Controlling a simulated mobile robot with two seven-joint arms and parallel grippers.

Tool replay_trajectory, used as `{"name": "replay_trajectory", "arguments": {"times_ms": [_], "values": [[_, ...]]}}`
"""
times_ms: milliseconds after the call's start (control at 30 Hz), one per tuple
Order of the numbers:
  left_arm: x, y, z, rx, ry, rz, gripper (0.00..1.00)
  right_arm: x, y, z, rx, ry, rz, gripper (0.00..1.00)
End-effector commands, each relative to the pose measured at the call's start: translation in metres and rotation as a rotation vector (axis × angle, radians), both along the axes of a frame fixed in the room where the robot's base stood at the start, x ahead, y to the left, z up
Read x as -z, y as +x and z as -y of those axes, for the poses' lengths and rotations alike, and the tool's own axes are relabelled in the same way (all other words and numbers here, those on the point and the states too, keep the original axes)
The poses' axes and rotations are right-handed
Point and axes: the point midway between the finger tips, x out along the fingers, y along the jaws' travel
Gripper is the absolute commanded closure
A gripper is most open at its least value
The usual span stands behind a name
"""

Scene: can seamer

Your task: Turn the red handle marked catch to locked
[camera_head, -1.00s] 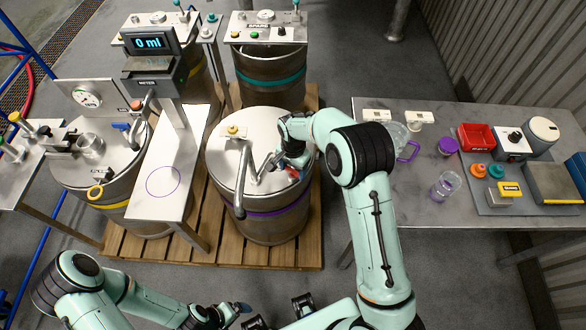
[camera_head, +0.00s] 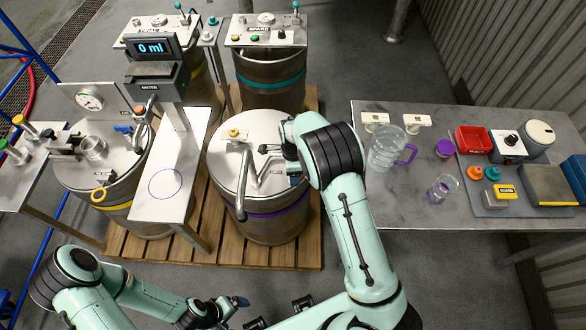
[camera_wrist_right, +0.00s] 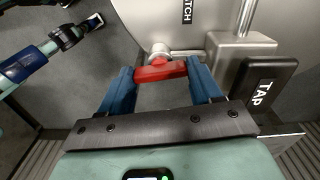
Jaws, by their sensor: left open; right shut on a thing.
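The red handle (camera_wrist_right: 161,72) shows in the right wrist view, on a round metal pivot (camera_wrist_right: 160,53) beside the label ending in "TCH" (camera_wrist_right: 187,10). My right gripper (camera_wrist_right: 166,76) is shut on it, with one blue finger at each end. In the head view the purple-banded drum (camera_head: 258,204) has its lid under my right arm, which hides the red handle there. No locked mark is readable. My left gripper (camera_head: 239,303) is open and empty at the bottom of the head view, away from the drum.
A black block marked TAP (camera_wrist_right: 263,86) is close beside my right gripper. A bent metal pipe (camera_head: 240,190) stands on the lid. The METER stand (camera_head: 170,200) is left of the drum, and a table (camera_head: 400,215) with a jug (camera_head: 385,150) is right.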

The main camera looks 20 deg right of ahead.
Motion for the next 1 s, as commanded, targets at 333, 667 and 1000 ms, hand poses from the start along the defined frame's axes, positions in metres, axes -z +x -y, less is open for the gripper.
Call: {"name": "replay_trajectory", "arguments": {"times_ms": [333, 667, 1000], "values": [[-0.0094, 0.0074, 0.0000, 0.000, -0.001, 0.008, 0.07, -0.0017, 0.0014, 0.0000, 0.136, 0.000, 0.003, 0.67], [-0.0103, 0.0081, 0.0000, 0.000, 0.000, 0.009, 0.07, -0.0010, 0.0011, 0.0001, 0.161, 0.000, 0.003, 0.67], [-0.0101, 0.0079, 0.0000, 0.000, 0.000, 0.009, 0.07, -0.0008, 0.0009, 0.0001, 0.161, 0.001, 0.003, 0.11]]}}
